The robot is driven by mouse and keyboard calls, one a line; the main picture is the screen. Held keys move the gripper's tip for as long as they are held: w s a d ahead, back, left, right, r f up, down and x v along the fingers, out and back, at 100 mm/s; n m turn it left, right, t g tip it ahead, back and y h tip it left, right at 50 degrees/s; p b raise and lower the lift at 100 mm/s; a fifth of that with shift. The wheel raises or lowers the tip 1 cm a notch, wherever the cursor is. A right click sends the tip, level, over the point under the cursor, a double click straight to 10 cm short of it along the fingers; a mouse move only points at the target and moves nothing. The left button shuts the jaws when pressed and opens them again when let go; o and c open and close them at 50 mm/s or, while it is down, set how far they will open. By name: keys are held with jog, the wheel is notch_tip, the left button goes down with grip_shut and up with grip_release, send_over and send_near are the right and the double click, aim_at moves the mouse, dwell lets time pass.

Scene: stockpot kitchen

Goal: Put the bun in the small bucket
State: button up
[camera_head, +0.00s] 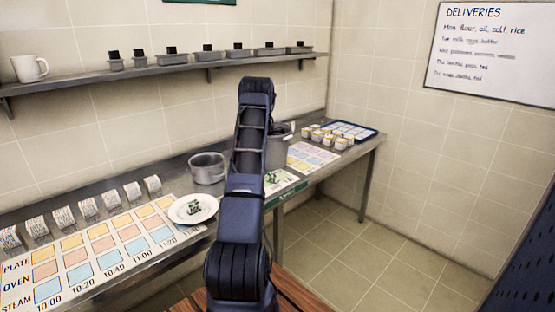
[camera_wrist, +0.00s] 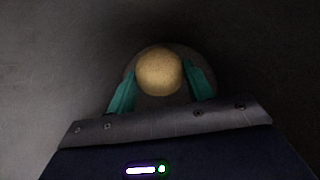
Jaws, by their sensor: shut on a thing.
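The bun (camera_wrist: 158,72), round and golden brown, is between the two teal fingers of my gripper (camera_wrist: 160,76) in the wrist view. The gripper is shut on it. A dark round shape shows behind the bun, with dim grey surfaces around; I cannot tell whether it is a bucket or a pot bottom. In the head view my arm hides the gripper and the bun. A small grey metal vessel (camera_head: 207,169) stands on the counter left of my arm; I cannot tell if it is the small bucket.
A large grey pot (camera_head: 281,150) stands partly behind my arm. A white plate (camera_head: 193,209) with a small green-and-white item is on the counter (camera_head: 173,180). A blue tray (camera_head: 350,130) and several small boxes are at the far right end. A shelf (camera_head: 130,75) runs above.

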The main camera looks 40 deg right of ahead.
jog(key=shift+f, duration=1.45)
jog(key=shift+f, duration=0.1)
jog(key=o, duration=1)
jog(key=shift+c, duration=0.2)
jog(key=v, duration=1.2)
jog(key=shift+r, duration=0.2)
